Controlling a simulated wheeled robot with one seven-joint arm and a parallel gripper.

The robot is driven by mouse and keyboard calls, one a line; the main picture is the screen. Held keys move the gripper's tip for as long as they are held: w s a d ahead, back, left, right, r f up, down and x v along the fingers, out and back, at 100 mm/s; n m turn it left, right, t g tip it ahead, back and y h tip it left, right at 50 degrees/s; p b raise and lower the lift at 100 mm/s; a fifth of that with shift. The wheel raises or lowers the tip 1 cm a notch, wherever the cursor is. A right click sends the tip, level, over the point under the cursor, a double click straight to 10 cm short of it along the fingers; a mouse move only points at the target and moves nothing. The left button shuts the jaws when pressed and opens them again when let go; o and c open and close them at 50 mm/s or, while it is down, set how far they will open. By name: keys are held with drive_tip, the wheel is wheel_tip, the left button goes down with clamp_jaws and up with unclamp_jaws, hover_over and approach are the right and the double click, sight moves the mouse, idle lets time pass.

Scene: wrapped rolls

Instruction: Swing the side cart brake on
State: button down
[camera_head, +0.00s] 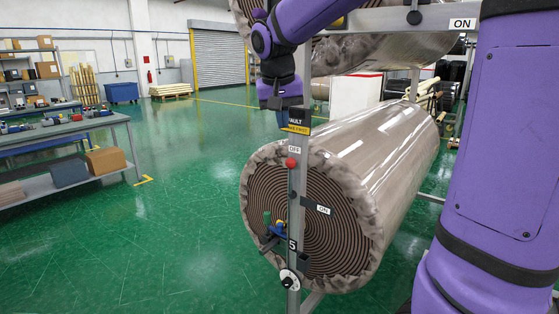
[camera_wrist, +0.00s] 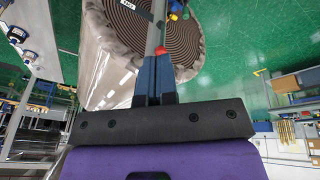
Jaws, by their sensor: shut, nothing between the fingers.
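The side cart brake has a red knob (camera_head: 291,162) on the grey upright post (camera_head: 296,180), just below the OFF label (camera_head: 294,149). Its ON label (camera_head: 323,209) is lower, to the right of the post. The knob also shows in the wrist view (camera_wrist: 160,49), right by my fingertips. My gripper (camera_head: 281,124) is shut and empty, pointing down near the top of the post, above the knob. Its tips are partly hidden by the post and sign in the head view. I cannot tell whether they touch the knob.
A large wrapped roll (camera_head: 390,150) lies behind the post, with another above. A black and yellow FAULT sign (camera_head: 296,121) tops the post. A white dial (camera_head: 289,279) is low on it. A workbench (camera_head: 60,130) stands left. The green floor between is clear.

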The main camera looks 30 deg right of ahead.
drive_tip(key=w+d+f+m+g+h, duration=0.15)
drive_tip(key=w+f, duration=0.35)
drive_tip(key=w, duration=0.7)
drive_tip(key=w+d+f+m+g+h, duration=0.1)
drive_tip(key=w+d+f+m+h, duration=0.15)
drive_tip(key=w+f, duration=0.65)
approach(291, 177)
drive_tip(key=shift+w+d+f+m+h, duration=0.2)
drive_tip(key=shift+w+d+f, duration=0.2)
drive_tip(key=shift+w+d, duration=0.15)
drive_tip(key=shift+w+d+f+m+h, duration=0.1)
drive_tip(key=shift+w+d+f+m, duration=0.1)
drive_tip(key=shift+w+d+f, duration=0.35)
drive_tip(key=shift+r, duration=0.1)
